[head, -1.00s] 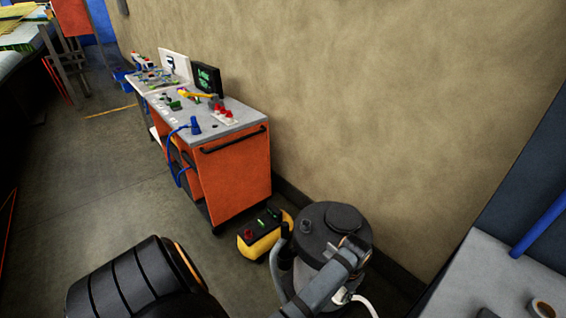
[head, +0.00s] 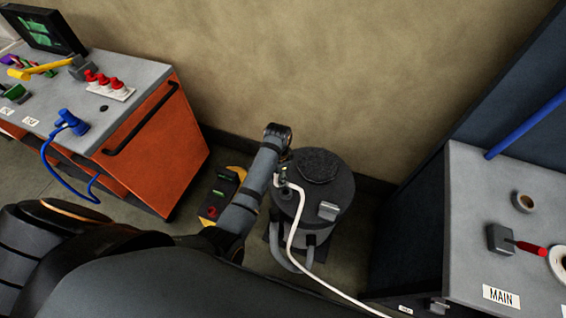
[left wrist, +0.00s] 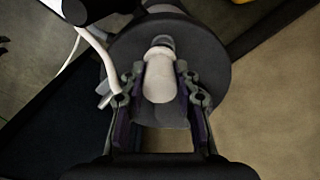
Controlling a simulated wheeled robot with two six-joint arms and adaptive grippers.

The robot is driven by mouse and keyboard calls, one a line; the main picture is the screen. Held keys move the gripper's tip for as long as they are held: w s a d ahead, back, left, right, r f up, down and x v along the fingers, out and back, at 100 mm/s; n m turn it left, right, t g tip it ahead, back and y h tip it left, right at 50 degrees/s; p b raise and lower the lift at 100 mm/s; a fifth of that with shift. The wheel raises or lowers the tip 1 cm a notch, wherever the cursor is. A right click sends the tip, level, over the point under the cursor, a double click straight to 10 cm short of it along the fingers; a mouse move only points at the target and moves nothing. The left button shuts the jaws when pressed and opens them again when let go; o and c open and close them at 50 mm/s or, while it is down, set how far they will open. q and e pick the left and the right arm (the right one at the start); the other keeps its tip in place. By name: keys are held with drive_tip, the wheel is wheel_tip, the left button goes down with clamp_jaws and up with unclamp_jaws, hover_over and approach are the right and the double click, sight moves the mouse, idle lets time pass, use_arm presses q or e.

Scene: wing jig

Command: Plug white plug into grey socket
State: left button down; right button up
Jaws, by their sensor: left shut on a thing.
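My left gripper (left wrist: 160,72) is shut on a white plug (left wrist: 160,80) in the left wrist view; the plug sits between the two fingers, with a grey collar at its far end. In the head view the left gripper (head: 284,178) is small and partly hidden by my wrist, above the lid of a dark canister (head: 318,192). A white cable (head: 290,238) runs from near the gripper down to the lower right. A small grey part (head: 438,306) shows on the front of the right bench; I cannot tell if it is the grey socket. My right gripper is out of view.
An orange cart (head: 165,150) stands at the left. A yellow-and-black box (head: 215,195) lies on the floor beside the canister.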

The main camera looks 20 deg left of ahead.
use_arm(q)
wheel_tip(320, 180, down, 6)
drive_tip(key=w+d+m+b, duration=0.2)
drive_tip(key=m+b, duration=0.3)
drive_tip(key=m, duration=0.3)
drive_tip(key=shift+w, duration=0.4)
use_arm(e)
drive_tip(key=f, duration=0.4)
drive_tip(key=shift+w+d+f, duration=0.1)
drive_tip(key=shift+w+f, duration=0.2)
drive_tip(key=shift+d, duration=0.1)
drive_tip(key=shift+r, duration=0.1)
use_arm(q)
drive_tip(key=shift+a+f, duration=0.1)
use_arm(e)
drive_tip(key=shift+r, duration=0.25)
use_arm(q)
drive_tip(key=shift+f, duration=0.25)
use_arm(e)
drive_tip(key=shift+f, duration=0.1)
use_arm(q)
drive_tip(key=shift+f, duration=0.4)
